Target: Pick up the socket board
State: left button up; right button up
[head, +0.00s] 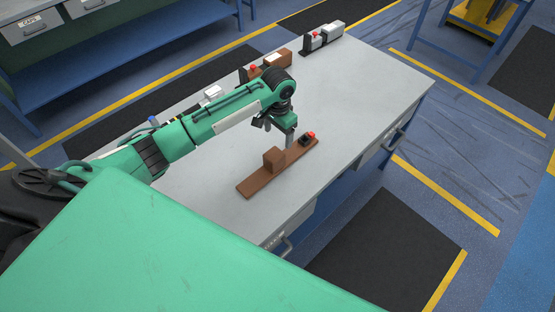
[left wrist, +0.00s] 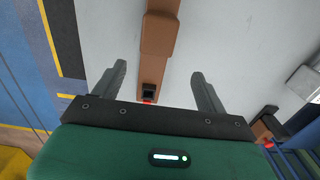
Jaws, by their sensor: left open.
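The socket board, a long brown board (head: 255,184), lies flat on the grey workbench (head: 375,85). It carries a brown block (head: 273,160) near its middle and a small black part with a red top (head: 307,138) at its far right end. My left gripper (head: 289,143) is over the board between the block and the black part, pointing down. In the left wrist view the open fingers (left wrist: 158,72) stand on either side of the narrow brown strip (left wrist: 152,70), with clear gaps and nothing between them held. Whether the fingertips reach the board's height is unclear. My right gripper is not in view.
At the back of the bench stand a brown block with red-topped parts (head: 276,58) and grey boxes with a red top (head: 312,41). A small white item (head: 212,92) sits behind my left arm. The bench front edge with drawer handles (head: 284,247) is close to the board.

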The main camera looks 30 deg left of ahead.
aim_at(278, 151)
pick_arm(q)
notch_tip(278, 151, down, 5)
jog(key=shift+f+p, duration=0.1)
jog(key=shift+p, duration=0.25)
jog(key=f, duration=0.1)
jog(key=f+p, duration=0.1)
jog(key=f, duration=0.1)
jog(key=f+p, duration=0.1)
jog(key=shift+s+d+f, duration=0.2)
jog(key=shift+s+f, duration=0.15)
jog(key=shift+s, duration=0.05)
jog(key=shift+f, duration=0.35)
jog(key=shift+c, duration=0.2)
jog(key=c, duration=1.1)
jog(key=shift+c, duration=1.2)
jog(key=shift+r, duration=0.15)
